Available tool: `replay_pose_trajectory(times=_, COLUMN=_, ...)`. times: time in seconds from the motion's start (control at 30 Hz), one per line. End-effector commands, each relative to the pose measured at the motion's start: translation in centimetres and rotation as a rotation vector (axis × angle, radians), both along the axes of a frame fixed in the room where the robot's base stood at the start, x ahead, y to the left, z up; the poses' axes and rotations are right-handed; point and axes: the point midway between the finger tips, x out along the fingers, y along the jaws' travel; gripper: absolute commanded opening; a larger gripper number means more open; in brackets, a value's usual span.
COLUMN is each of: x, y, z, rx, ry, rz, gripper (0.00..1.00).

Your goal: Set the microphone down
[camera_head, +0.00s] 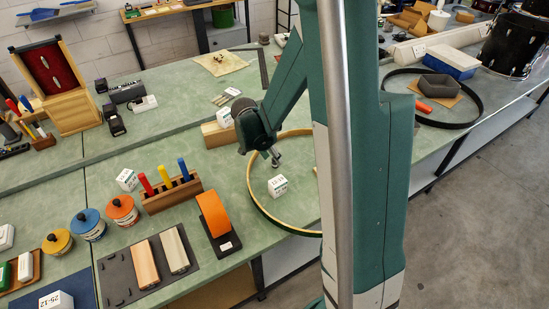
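My gripper (274,158) points down over the far part of a hoop (254,188) lying on the green bench. Its fingers look small and dark, and I cannot tell whether they are open or shut. I cannot make out a microphone for certain; a small grey tip shows at the gripper's end, but whether it is a finger or a held thing is unclear. A white labelled cube (278,186) sits inside the hoop, just below and apart from the gripper. My arm hides the hoop's right part.
A wooden block (215,134) stands behind the hoop. An orange-topped stand (214,214), a rack of coloured handles (170,194) and lidded pots (121,210) stand to the left. A black hoop (447,124) lies at the right. Bare bench (215,165) shows left of the hoop.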

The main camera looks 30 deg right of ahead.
Motion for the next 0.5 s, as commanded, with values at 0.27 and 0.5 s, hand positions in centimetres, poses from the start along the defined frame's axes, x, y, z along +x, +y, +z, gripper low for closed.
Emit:
replay_pose_trajectory(times=0.27, x=-0.3, y=1.3, z=3.3, rx=0.000, ry=0.000, rz=0.002, gripper=0.33)
replay_pose_trajectory(times=0.5, x=-0.5, y=2.4, z=6.1, rx=0.000, ry=-0.001, rz=0.000, gripper=0.33)
